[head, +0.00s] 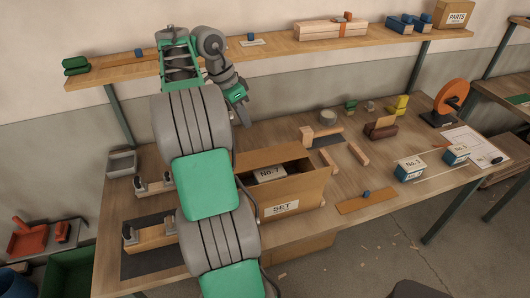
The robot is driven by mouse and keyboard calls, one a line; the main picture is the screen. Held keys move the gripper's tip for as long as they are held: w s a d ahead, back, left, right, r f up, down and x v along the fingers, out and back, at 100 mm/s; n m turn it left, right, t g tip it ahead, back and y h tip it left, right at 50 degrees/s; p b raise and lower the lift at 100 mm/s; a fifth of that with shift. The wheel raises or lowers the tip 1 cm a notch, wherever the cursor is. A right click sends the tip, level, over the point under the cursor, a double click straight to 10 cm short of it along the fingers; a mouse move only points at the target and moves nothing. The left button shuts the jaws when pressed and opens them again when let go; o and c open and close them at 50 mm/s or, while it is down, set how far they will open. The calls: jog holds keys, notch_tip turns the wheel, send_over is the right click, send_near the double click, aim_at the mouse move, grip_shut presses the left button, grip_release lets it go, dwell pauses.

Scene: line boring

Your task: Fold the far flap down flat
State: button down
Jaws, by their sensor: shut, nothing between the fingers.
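An open cardboard box (304,200) with a SET label stands on the workbench right of my arm. Inside it lies a pale item marked No. 7 (271,173). The far flap (268,155) appears as an upright cardboard panel along the back of the opening, not folded flat over it. My arm hides the box's left end, so the flaps there cannot be seen well. My gripper (243,118) is shut and empty, pointing down above and behind the box, apart from it.
A wooden shelf (280,45) runs along the wall behind my arm. A wooden mallet (308,135) and wood pieces lie behind and right of the box. Labelled small boxes (410,168) and an orange wheel (452,97) stand farther right. A grey tray (122,163) sits left.

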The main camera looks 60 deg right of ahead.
jog(key=s+d+m, duration=0.2)
jog(key=b, duration=0.9)
send_over(268, 162)
jog(key=w, duration=0.1)
jog(key=shift+y, duration=0.3)
jog(key=f, duration=1.3)
jog(key=shift+a, duration=0.2)
jog(key=shift+a+f, duration=0.1)
jog(key=shift+f, duration=0.5)
